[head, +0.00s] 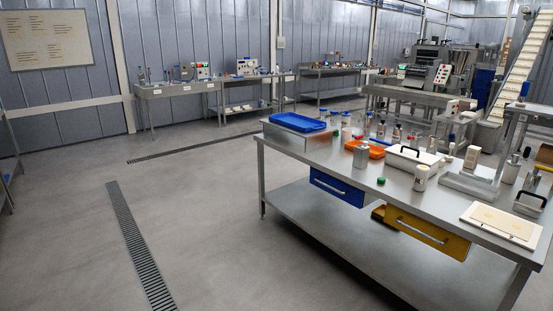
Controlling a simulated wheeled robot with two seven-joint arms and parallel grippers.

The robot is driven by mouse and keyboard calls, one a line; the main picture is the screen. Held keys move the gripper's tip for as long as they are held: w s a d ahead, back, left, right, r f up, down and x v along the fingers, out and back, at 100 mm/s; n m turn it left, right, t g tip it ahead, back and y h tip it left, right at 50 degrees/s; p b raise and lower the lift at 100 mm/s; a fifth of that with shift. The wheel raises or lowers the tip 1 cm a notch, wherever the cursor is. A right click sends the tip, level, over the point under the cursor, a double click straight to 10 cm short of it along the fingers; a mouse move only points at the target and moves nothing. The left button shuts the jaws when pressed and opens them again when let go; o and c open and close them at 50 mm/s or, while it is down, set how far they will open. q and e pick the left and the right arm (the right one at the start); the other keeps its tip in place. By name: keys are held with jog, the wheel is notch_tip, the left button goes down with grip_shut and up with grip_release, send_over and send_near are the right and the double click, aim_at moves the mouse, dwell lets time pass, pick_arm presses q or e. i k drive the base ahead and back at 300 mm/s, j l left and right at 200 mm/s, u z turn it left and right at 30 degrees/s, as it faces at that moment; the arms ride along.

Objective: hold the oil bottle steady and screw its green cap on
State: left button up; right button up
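A small green cap (381,181) lies on the near part of the steel table (330,160), close to its front edge. A grey metallic bottle (361,157) stands upright on the table, behind and left of the cap. It may be the oil bottle, but I cannot tell for sure at this size. The cap and this bottle are apart. Neither of my grippers is in view.
A blue tray (297,122) sits at the table's left end. An orange tray (374,151), a white case (411,157), a white container (421,178) and a cream board (502,222) also stand there. Drawers hang below the front edge. The floor (215,220) to the left is open.

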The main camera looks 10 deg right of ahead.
aim_at(421, 179)
jog(key=i+z, duration=0.25)
jog(key=i, duration=0.2)
jog(key=i+j+z, duration=0.2)
jog(key=i, duration=0.25)
jog(key=i+j+z, duration=0.25)
jog(key=i, duration=0.15)
jog(key=i+j+z, duration=0.2)
jog(key=i, duration=0.25)
jog(key=i+j+z, duration=0.45)
jog(key=z, duration=0.2)
jog(key=i+j+z, duration=0.15)
jog(key=j+z, duration=0.15)
jog(key=i+j+z, duration=0.15)
jog(key=j+z, duration=0.5)
jog(key=j, duration=0.15)
jog(key=i+j+z, duration=0.1)
jog(key=j+z, duration=0.45)
jog(key=j, duration=0.6)
